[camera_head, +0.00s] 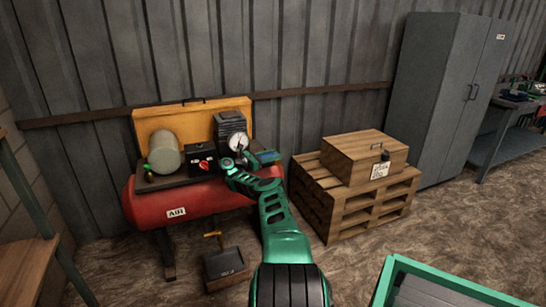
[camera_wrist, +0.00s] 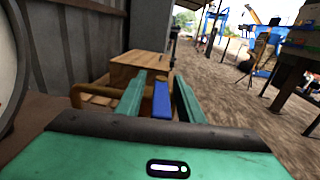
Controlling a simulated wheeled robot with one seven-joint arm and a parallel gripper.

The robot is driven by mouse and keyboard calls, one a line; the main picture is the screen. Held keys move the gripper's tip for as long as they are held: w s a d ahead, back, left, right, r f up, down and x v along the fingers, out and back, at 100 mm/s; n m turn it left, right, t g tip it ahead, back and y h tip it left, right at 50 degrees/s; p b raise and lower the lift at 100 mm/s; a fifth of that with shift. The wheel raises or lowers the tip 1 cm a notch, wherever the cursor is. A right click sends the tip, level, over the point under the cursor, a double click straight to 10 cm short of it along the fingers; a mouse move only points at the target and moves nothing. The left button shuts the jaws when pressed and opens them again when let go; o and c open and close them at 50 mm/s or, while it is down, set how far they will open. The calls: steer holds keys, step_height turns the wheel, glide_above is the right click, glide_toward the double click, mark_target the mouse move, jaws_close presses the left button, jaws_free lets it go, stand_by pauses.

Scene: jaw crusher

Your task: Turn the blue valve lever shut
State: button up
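The blue valve lever (camera_wrist: 161,98) lies between the two green fingers of my gripper (camera_wrist: 161,78) in the wrist view. In the head view the blue lever (camera_head: 267,156) is a small patch at the right end of the red compressor, partly covered by my gripper (camera_head: 262,158). A brass-coloured pipe (camera_wrist: 92,91) runs in from the left beside the lever. The valve body is hidden behind my gripper and arm.
The red tank (camera_head: 165,205) carries a round gauge (camera_head: 239,142) close to my gripper. A wooden crate (camera_head: 365,158) on pallets (camera_head: 340,215) stands to the right. A black box (camera_head: 225,265) lies below the tank. Open floor shows at right.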

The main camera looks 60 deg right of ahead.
steer(key=v, duration=1)
steer(key=shift+w+a+f, duration=0.2)
steer(key=shift+w+f, duration=0.05)
steer(key=shift+w, duration=0.1)
